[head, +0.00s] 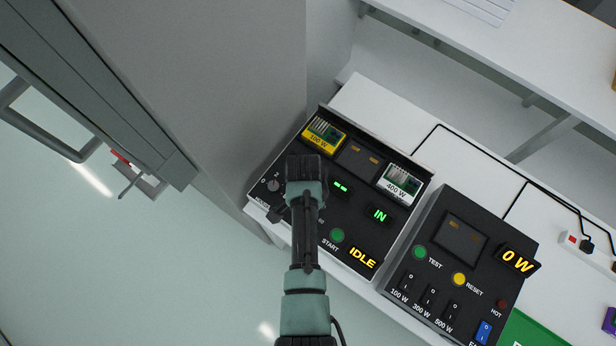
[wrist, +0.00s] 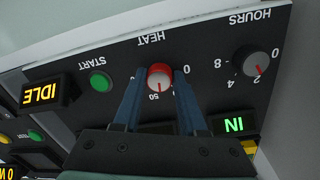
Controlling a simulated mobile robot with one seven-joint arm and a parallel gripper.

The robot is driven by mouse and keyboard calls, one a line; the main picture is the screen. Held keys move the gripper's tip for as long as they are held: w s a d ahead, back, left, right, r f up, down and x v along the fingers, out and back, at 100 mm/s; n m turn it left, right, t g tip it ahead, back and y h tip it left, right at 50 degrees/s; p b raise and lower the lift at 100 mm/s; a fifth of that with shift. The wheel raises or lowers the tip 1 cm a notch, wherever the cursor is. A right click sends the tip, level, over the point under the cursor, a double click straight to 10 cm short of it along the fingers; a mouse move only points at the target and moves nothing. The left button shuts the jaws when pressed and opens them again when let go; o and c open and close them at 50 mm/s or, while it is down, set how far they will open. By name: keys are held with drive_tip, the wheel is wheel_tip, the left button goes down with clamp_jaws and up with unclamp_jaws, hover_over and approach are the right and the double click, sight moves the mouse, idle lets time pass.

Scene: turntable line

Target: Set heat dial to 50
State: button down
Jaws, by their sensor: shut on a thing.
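The heat dial (wrist: 159,79) is a red knob with a pale top on the black panel, under the upside-down word HEAT in the wrist view. A "50" mark shows just below it in that view. I cannot clearly tell where its pointer stands. My gripper (wrist: 158,74) has its two blue fingers on either side of the dial, shut on it. In the head view my gripper (head: 305,185) is over the left part of the black panel (head: 316,238) and hides the dial.
The hours knob (wrist: 256,61) is close beside the right finger in the wrist view, and the green START button (wrist: 99,81) is to the left. An IDLE display (head: 362,257) and a lit IN sign (head: 380,215) stand on the panel. A second black unit (head: 432,222) stands to the right.

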drive_tip(key=shift+w+m, duration=0.15)
drive_tip(key=shift+m, duration=1.95)
drive_tip(key=shift+c, duration=2.3)
unclamp_jaws()
wheel_tip(320, 180, up, 13)
drive_tip(key=shift+w+b, duration=0.3)
drive_tip(key=shift+w, duration=0.1)
